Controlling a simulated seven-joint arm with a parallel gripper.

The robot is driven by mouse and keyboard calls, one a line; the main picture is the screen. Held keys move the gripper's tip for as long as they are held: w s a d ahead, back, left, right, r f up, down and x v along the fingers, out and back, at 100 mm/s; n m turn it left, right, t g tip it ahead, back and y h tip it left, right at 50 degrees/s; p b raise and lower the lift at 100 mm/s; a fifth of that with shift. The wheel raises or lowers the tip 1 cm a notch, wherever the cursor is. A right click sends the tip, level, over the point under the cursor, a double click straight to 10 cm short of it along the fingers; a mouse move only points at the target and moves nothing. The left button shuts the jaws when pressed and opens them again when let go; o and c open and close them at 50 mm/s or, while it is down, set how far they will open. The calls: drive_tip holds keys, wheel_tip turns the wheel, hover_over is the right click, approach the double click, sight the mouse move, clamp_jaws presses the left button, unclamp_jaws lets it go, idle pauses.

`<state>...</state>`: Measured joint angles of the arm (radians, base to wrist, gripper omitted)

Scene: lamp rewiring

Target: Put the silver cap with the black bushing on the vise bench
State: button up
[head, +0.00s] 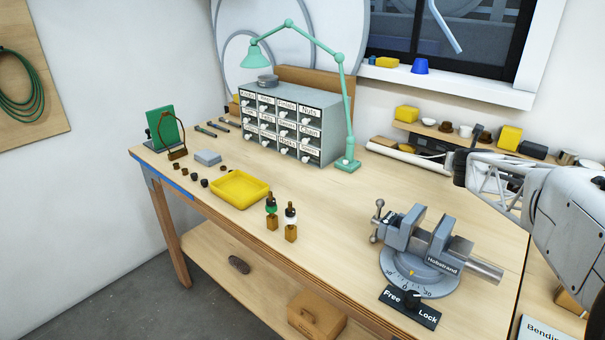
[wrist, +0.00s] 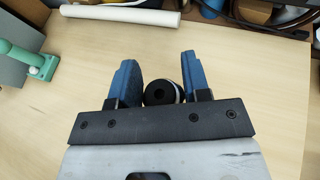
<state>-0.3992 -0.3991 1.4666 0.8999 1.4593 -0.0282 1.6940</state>
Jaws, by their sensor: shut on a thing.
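In the wrist view my gripper (wrist: 158,62) has two blue fingers, shut on a round piece with a black ring end and a central hole, the black bushing (wrist: 157,93). A thin pale silver edge, the silver cap (wrist: 181,91), shows at its right side; most of the cap is hidden. The held piece is over bare bench top. In the head view my arm comes in from the right, and the held piece cannot be made out. The grey vise (head: 402,229) stands on the bench (head: 345,215) at the right, below and left of my arm.
A Free/Lock switch plate (head: 429,318) lies in front of the vise. A green lamp (head: 346,110) and drawer cabinet (head: 329,141) are behind. The middle bench is clear.

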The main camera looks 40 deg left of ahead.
drive_tip(key=s+a+m+h, duration=0.1)
drive_tip(key=s+a, duration=0.7)
drive_tip(key=a, duration=0.5)
drive_tip(key=s+a+m+h, duration=0.1)
drive_tip(key=s+a, duration=0.8)
drive_tip(key=a, duration=0.5)
drive_tip(key=s+a+r+m+h, duration=0.1)
drive_tip(key=s+a, duration=0.4)
drive_tip(key=s, duration=0.3)
drive_tip(key=s+a+r+t+h, duration=0.1)
drive_tip(key=s+a, duration=0.4)
drive_tip(key=s, duration=0.4)
drive_tip(key=s+a+r+m+h, duration=0.1)
drive_tip(key=s+a, duration=0.5)
drive_tip(key=s, duration=0.2)
drive_tip(key=shift+s+d+f, duration=0.1)
drive_tip(key=shift+s+f, duration=0.05)
drive_tip(key=shift+f, duration=1.2)
drive_tip(key=shift+s+d+f, duration=0.1)
drive_tip(key=shift+f, duration=1.2)
drive_tip(key=shift+f, duration=2.5)
